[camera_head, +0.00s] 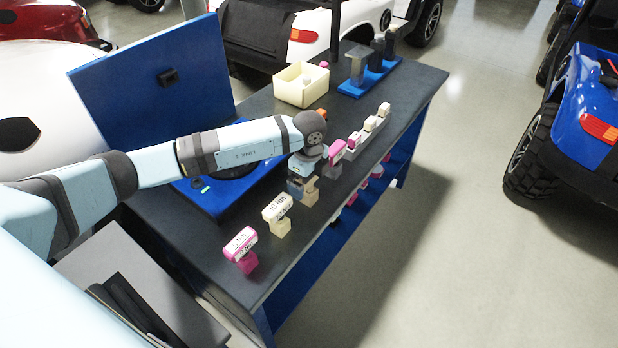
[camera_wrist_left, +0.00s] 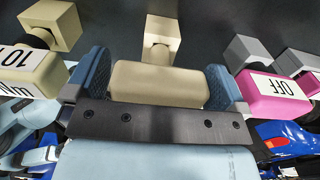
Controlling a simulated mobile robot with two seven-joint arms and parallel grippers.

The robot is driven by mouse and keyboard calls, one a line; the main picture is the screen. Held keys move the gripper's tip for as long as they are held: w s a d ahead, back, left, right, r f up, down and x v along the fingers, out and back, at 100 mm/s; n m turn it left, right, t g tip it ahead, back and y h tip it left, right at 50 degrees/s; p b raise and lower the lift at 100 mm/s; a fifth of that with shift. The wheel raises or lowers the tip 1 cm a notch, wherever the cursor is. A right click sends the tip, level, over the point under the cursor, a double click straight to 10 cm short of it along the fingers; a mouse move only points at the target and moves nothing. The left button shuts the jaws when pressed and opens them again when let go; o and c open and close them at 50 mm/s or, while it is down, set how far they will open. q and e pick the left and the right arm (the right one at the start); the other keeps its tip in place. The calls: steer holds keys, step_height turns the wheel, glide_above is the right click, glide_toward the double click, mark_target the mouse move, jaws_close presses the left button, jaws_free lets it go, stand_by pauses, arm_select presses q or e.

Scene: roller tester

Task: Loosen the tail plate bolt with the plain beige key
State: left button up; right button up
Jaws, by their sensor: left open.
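The plain beige key (camera_wrist_left: 160,85) has no writing on its wide head and is in the middle of the left wrist view. Its narrower block (camera_wrist_left: 160,38) extends away on the dark table. My left gripper (camera_wrist_left: 155,76) is open, with one blue finger on each side of the key's head; I cannot tell whether they touch it. In the head view my left gripper (camera_head: 303,182) is low over the row of keys and hides part of the beige key (camera_head: 310,196). I cannot make out the tail plate bolt. My right gripper is not in view.
A beige 10 Nm key (camera_head: 277,209) and a pink key (camera_head: 240,244) stand nearer; a pink OFF key (camera_head: 336,151) and several small pieces stand beyond. A beige box (camera_head: 301,84) and blue stand (camera_head: 371,80) are at the back. A blue panel (camera_head: 150,85) rises at left.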

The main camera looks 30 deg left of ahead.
arm_select(q)
steer(key=c, duration=0.9)
step_height(320, 180, up, 20)
stand_by(0.3)
